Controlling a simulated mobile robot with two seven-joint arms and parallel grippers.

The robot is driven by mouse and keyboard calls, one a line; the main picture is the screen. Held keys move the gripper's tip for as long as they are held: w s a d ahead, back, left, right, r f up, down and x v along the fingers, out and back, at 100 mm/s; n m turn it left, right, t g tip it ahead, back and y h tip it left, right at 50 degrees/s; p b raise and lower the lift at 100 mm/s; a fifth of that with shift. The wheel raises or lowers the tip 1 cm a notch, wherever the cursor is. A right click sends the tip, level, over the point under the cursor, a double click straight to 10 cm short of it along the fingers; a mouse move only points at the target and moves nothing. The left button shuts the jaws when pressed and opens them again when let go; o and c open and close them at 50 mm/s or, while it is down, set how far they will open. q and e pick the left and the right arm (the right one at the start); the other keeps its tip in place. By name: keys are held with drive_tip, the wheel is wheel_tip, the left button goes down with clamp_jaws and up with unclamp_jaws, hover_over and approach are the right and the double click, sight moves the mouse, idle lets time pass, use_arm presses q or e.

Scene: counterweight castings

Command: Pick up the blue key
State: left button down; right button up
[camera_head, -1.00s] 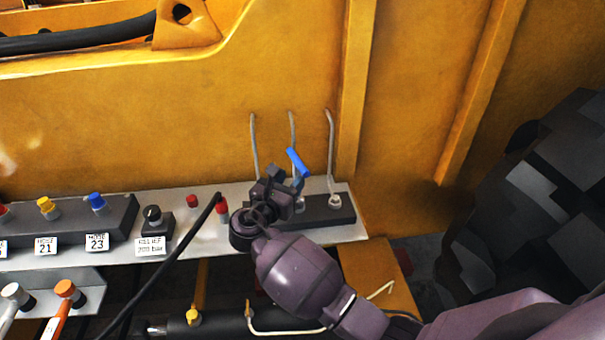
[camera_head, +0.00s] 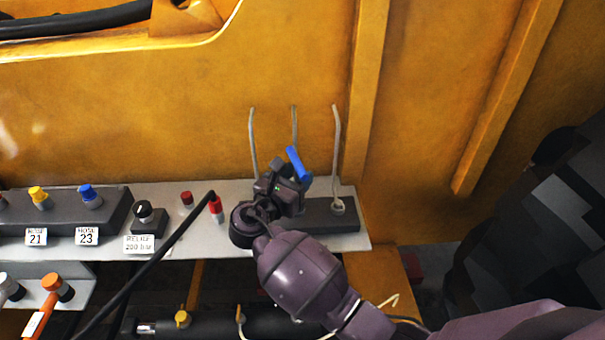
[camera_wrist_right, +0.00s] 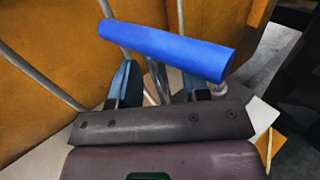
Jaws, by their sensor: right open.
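The blue key (camera_head: 298,164) shows as a blue bar at the right end of the grey panel, in front of the yellow wall. In the right wrist view the blue bar (camera_wrist_right: 168,50) lies tilted across the picture, just beyond my fingers. My right gripper (camera_head: 290,184) is open and close to the bar's lower end. Its two fingers (camera_wrist_right: 158,84) stand apart, with thin grey stems visible between and behind them. The bar overlaps the fingertips in this view, so I cannot tell whether they touch it. The gripper hides the key's lower part in the head view. My left gripper is out of view.
A dark block (camera_head: 325,215) on the panel (camera_head: 355,242) holds thin upright grey rods (camera_head: 336,145). A relief knob (camera_head: 143,211) and coloured valves stand further left.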

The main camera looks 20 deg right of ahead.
drive_tip(key=shift+w+d, duration=0.15)
drive_tip(key=shift+d, duration=0.05)
drive_tip(key=shift+a, duration=0.15)
drive_tip(key=shift+c, duration=0.8)
clamp_jaws()
drive_tip(key=shift+r, duration=0.15)
